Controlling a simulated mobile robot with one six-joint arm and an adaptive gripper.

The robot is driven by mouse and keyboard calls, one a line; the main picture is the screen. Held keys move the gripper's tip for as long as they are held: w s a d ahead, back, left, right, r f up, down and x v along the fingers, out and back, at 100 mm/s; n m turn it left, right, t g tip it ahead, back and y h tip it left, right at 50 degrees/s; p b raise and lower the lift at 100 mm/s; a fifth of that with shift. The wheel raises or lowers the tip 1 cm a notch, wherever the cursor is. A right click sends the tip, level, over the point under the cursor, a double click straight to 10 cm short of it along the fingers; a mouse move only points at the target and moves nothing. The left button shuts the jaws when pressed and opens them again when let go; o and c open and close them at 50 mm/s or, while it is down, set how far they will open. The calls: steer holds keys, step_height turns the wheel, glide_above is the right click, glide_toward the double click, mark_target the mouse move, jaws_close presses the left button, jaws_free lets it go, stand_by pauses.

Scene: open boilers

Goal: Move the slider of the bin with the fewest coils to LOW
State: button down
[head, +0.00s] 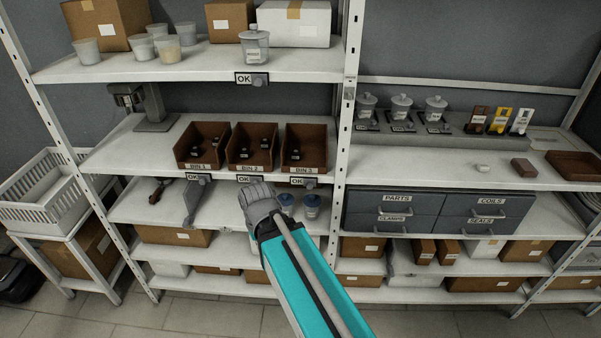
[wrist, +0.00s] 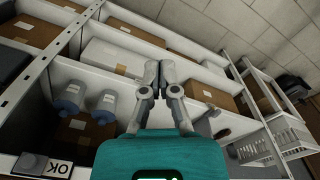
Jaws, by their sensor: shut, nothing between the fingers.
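Three brown bins stand side by side on the middle shelf in the head view: BIN 1 (head: 190,165), BIN 2 (head: 238,167) and BIN 3 (head: 303,168). Small dark coils lie in each; they are too small to count surely. Below each bin, on the shelf edge, is an OK plate with a grey slider knob: under BIN 1 (head: 198,179), BIN 2 (head: 249,179) and BIN 3 (head: 303,181). My gripper (head: 258,191) is in front of and just below the BIN 2 plate. In the wrist view my gripper (wrist: 159,70) is shut and empty. One OK plate (wrist: 42,165) shows there upside down.
Another OK plate (head: 251,79) is on the upper shelf edge. A grey drawer unit (head: 440,214) stands right of a white upright (head: 346,120). Lidded jars (head: 311,207) and cardboard boxes are under the bins. A white basket (head: 45,196) stands at left.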

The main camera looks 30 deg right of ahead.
steer(key=w+d+r+m+t+p, duration=0.2)
steer(key=d+r+p, duration=0.6)
steer(key=d, duration=0.5)
steer(key=w+d+r+m+t+p, duration=0.2)
steer(key=w+d+r+m+p, duration=0.1)
steer(key=d+r+p, duration=0.6)
steer(key=w+d+r, duration=0.1)
steer(key=d+r, duration=0.1)
steer(key=d, duration=0.1)
steer(key=shift+w+d, duration=0.2)
steer(key=shift+d, duration=0.15)
steer(key=shift+w+f, duration=0.1)
steer(key=b, duration=0.9)
glide_above(312, 184)
steer(key=s+d, duration=0.2)
steer(key=d, duration=0.1)
steer(key=f, duration=0.9)
steer(key=shift+s+a, duration=0.2)
steer(key=shift+a, duration=0.05)
steer(key=shift+w+a+f+b, duration=0.35)
steer(key=shift+a+f+b, duration=0.2)
steer(key=shift+f+b, duration=0.25)
steer(key=shift+w+a+f+b, duration=0.3)
steer(key=shift+a+f+b, duration=0.25)
steer(key=shift+f+b, duration=0.2)
